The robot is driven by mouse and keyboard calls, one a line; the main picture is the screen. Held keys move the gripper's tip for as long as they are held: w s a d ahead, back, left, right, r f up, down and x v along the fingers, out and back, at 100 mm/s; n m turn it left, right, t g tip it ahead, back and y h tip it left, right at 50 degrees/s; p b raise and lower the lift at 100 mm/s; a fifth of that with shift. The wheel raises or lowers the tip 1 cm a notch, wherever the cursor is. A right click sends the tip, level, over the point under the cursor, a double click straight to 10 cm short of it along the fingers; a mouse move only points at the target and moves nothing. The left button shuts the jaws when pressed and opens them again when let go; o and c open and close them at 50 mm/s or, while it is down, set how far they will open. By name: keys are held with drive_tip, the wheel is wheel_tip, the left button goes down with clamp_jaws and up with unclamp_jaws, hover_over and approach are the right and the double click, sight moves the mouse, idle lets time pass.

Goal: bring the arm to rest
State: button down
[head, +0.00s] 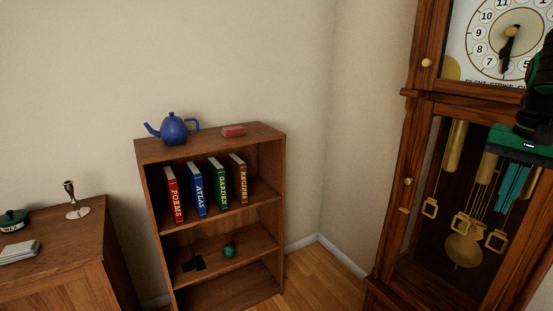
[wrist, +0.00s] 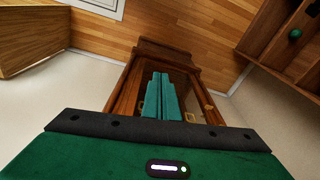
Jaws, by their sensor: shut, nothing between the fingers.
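My gripper (head: 505,198) is at the right edge of the head view, its green housing above and its teal fingers pointing down. It is in front of the tall wooden grandfather clock (head: 422,105) and overlaps the clock's lower case in the picture. In the wrist view the two teal fingers (wrist: 160,76) lie side by side, shut, with nothing between them. The clock (wrist: 122,88) shows behind the fingers there. I cannot tell how far the fingers are from the clock. Part of my arm is cut off by the head view's right edge.
A wooden bookcase (head: 154,215) stands left of the clock, with a blue teapot (head: 174,130), a red block (head: 233,131) and several books. A cabinet (head: 65,255) at the far left bears a candlestick (head: 72,200). Some bare floor (head: 322,272) lies between bookcase and clock.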

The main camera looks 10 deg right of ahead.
drive_tip(key=s+a+f+n, duration=0.2)
drive_tip(key=s+a+f, duration=0.3)
drive_tip(key=s+f, duration=0.3)
drive_tip(key=s+a+f+n+g+y, duration=0.1)
drive_tip(key=s+a+f+n, duration=0.1)
drive_tip(key=s+a+f, duration=0.4)
wheel_tip(320, 180, down, 2)
drive_tip(key=shift+s+a, duration=0.15)
drive_tip(key=shift+s, duration=1.05)
